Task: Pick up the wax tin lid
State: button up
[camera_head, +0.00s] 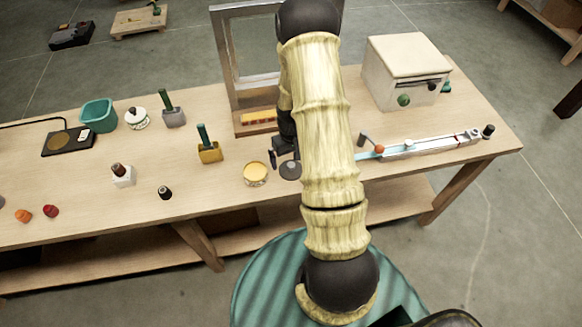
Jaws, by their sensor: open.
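A round tin with yellow wax (255,172) stands open near the table's front edge. A flat dark grey disc, which looks like the wax tin lid (290,171), lies just right of it, close to my arm. My gripper (275,158) is open, with its dark fingers just above and behind the lid and tin. My arm hides most of the gripper's body, and I cannot tell whether a finger touches the lid.
A yellow block with a green handle (209,153) stands left of the tin. A small dark knob (165,192) is further left. A long white rail (430,145) lies to the right, with a white box (404,70) behind it. A metal frame (240,60) stands behind my gripper.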

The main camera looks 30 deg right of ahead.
aim_at(292, 165)
jog(key=shift+f, duration=0.1)
jog(key=shift+f+p, duration=1.3)
jog(key=shift+f, duration=1.25)
jog(key=c, duration=1.1)
jog(key=shift+o, duration=0.2)
jog(key=shift+r, duration=0.1)
notch_tip(292, 165, up, 10)
jog(key=b, duration=0.3)
